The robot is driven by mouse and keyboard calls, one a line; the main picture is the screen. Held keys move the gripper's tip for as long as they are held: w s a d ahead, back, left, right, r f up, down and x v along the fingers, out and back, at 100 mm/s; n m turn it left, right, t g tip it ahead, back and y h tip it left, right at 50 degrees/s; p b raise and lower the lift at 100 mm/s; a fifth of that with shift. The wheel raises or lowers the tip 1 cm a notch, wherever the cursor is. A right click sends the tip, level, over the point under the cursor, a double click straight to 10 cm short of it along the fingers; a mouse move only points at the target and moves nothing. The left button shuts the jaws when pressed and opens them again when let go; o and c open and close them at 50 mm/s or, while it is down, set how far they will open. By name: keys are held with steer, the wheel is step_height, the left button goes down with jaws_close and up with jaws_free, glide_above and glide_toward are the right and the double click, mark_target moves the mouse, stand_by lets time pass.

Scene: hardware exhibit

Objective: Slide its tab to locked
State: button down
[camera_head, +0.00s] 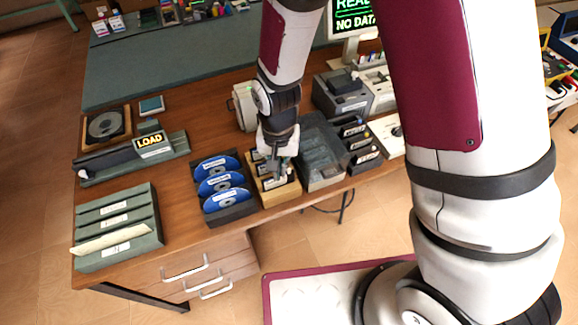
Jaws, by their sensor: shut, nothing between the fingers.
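My gripper (277,172) points down into a small tan wooden holder (280,199) near the desk's front edge, and its fingers are shut with nothing between them. The holder has several dark items with pale labels (268,183) in it; the gripper covers part of them. I cannot tell whether the fingertips touch one. No sliding tab or lock mark is large enough to make out.
Left of the holder is a rack of blue discs (219,184); right is a clear-lidded grey box (322,160), then a black cartridge rack (362,150). A green file tray (117,225) and a LOAD device (150,143) stand left. A monitor (350,20) stands behind.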

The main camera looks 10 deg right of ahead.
steer(key=shift+f, duration=0.2)
steer(key=shift+w+d, duration=0.25)
steer(key=shift+d, duration=0.8)
stand_by(0.5)
steer(key=shift+a, duration=0.3)
stand_by(0.4)
step_height(320, 180, up, 7)
steer(key=p, duration=0.3)
steer(key=shift+p, duration=0.3)
stand_by(0.5)
